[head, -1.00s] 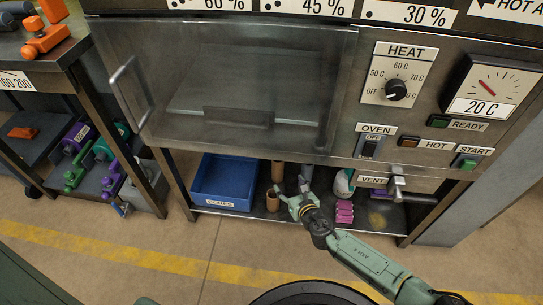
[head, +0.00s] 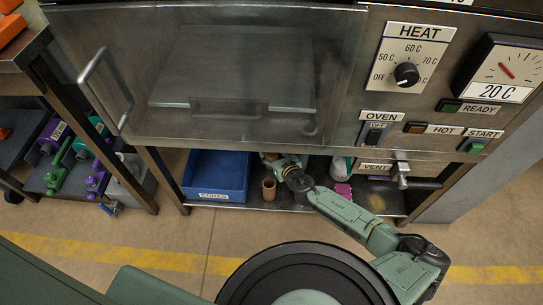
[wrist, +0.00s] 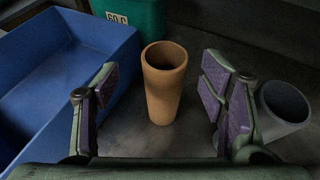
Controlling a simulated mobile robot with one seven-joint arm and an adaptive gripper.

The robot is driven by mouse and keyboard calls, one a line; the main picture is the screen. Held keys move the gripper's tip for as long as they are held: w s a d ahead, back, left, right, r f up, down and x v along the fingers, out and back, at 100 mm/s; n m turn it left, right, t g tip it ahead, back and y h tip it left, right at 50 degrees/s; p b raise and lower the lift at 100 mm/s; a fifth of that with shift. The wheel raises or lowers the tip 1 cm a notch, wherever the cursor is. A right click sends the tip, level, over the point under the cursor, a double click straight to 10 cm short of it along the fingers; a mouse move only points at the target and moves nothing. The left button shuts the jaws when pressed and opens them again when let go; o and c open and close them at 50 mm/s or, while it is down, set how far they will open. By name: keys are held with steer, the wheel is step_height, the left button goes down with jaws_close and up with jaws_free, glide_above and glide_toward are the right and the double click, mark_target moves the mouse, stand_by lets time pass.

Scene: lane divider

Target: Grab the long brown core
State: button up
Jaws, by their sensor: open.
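The long brown core (wrist: 163,90) stands upright on the shelf in the wrist view, its open end up. It is ahead of my gripper (wrist: 160,100), between the two spread purple-padded fingers, with clear gaps on both sides. In the head view my gripper (head: 277,162) is under the oven and mostly covers the long core. A shorter brown core (head: 268,190) stands in front of it, near the shelf's front edge. A grey core (wrist: 285,104) stands just right of the right finger in the wrist view.
A blue bin (head: 216,171) labelled CORES stands left of the cores, close to the left finger. A green container (wrist: 128,17) stands behind. The oven (head: 245,75) hangs low above the shelf. Pink pieces (head: 342,192) and a white bottle (head: 341,168) lie to the right.

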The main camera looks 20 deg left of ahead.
steer(key=b+x, duration=0.1)
steer(key=x, duration=0.3)
steer(key=shift+w+f, duration=0.25)
steer(key=shift+w, duration=0.1)
steer(key=c, duration=1.4)
